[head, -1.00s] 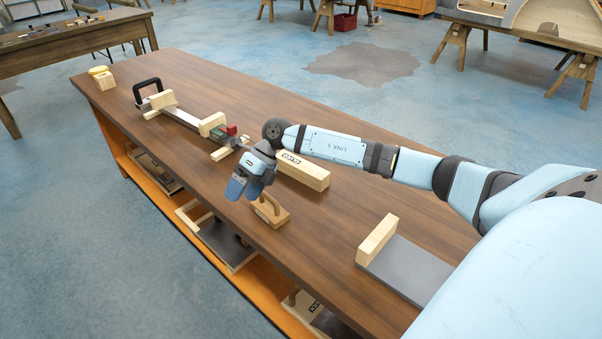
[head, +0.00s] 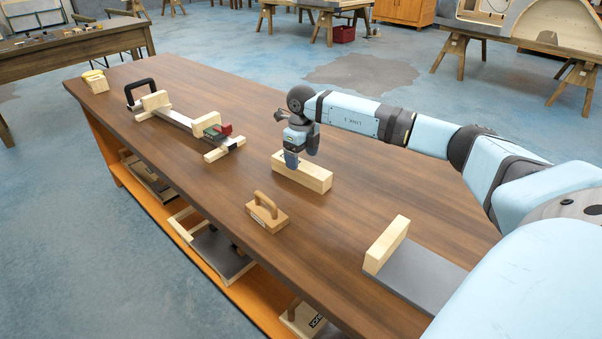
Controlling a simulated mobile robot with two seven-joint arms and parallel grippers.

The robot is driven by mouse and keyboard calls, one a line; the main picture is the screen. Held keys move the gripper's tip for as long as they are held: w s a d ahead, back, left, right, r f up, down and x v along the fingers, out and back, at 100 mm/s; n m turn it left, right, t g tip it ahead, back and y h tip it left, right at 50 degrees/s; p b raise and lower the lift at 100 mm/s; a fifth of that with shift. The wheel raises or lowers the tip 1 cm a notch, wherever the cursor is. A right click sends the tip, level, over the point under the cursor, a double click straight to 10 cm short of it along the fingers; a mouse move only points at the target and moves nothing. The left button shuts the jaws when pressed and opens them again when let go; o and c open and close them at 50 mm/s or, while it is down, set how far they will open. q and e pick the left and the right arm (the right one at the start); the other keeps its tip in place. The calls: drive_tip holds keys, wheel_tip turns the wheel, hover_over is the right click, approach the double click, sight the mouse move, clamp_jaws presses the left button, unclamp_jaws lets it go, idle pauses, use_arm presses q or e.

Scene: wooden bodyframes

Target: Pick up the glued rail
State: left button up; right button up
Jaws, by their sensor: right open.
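A pale wooden rail block (head: 316,180) lies lengthwise on the brown workbench, right of the bench's middle. My right gripper (head: 301,158) points down at the block's far half, with its open fingers at about the block's top. It hides part of the block's top face, and I cannot tell whether the fingers touch the wood. My left gripper is out of view.
A wooden tool with a curved handle (head: 267,213) stands near the bench's front edge. A dark plate with a pale wooden bar (head: 387,244) lies to the right. A clamp assembly (head: 178,117) and a small block with a yellow top (head: 95,81) lie far left.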

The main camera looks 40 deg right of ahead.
sight(301, 164)
drive_tip(key=shift+w+a+f+b, duration=0.1)
drive_tip(key=shift+f+b, duration=0.35)
drive_tip(key=shift+f, duration=2.3)
drive_tip(key=c, duration=1.2)
drive_tip(key=shift+r, duration=0.1)
